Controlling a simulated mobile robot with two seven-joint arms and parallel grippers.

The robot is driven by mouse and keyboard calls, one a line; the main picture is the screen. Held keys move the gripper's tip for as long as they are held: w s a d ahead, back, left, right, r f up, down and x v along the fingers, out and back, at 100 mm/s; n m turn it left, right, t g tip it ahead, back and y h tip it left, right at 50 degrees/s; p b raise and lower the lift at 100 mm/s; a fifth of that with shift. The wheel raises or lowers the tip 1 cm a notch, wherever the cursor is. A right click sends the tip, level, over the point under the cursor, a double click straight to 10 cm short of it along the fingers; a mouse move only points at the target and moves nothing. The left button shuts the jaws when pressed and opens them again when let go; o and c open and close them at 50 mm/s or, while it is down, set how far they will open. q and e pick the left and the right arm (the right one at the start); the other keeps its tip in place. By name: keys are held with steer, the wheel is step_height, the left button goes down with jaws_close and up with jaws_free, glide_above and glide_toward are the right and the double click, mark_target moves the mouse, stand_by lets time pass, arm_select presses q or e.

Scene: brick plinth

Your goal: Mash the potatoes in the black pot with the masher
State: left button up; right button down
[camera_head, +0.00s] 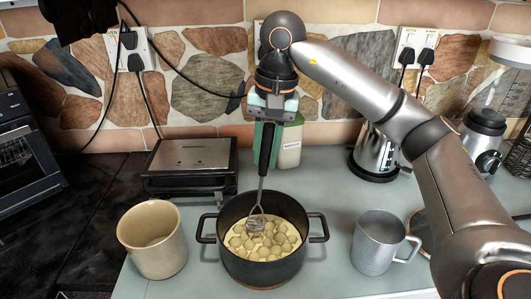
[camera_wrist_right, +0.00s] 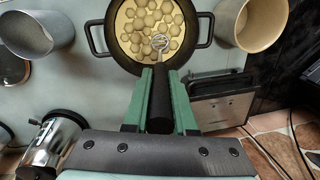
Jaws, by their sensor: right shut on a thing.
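The black pot (camera_head: 262,268) stands on the counter with pale round potatoes (camera_head: 270,243) in it; in the wrist view the pot (camera_wrist_right: 92,38) is at the top, with the potatoes (camera_wrist_right: 150,20) inside. The masher has a black handle (camera_head: 266,150) and a metal head (camera_head: 257,222). My right gripper (camera_head: 265,158) is above the pot and shut on the masher's handle, which shows between its green fingers (camera_wrist_right: 159,74) in the wrist view. The masher is nearly upright, its head inside the pot at the potatoes. Whether it presses on them is hard to tell. My left gripper is not seen.
A beige mug (camera_head: 152,243) stands left of the pot and a grey metal mug (camera_head: 378,243) right of it. A silver press or toaster (camera_head: 190,160), a kettle (camera_head: 375,155) and a blender (camera_head: 483,130) stand near the stone wall. Clear counter lies between pot and grey mug.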

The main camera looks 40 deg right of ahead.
steer(key=shift+s, duration=0.1)
steer(key=shift+s+a+f, duration=0.1)
steer(key=shift+s+a, duration=0.15)
steer(key=shift+s, duration=0.05)
steer(key=s+a+f+b, duration=0.2)
steer(key=s+f+b, duration=0.1)
steer(key=f+b, duration=0.2)
steer(key=shift+s+b, duration=0.3)
stand_by(0.5)
steer(key=shift+a+r, duration=0.1)
steer(key=shift+r, duration=0.05)
step_height(320, 180, up, 5)
steer(key=p, duration=0.5)
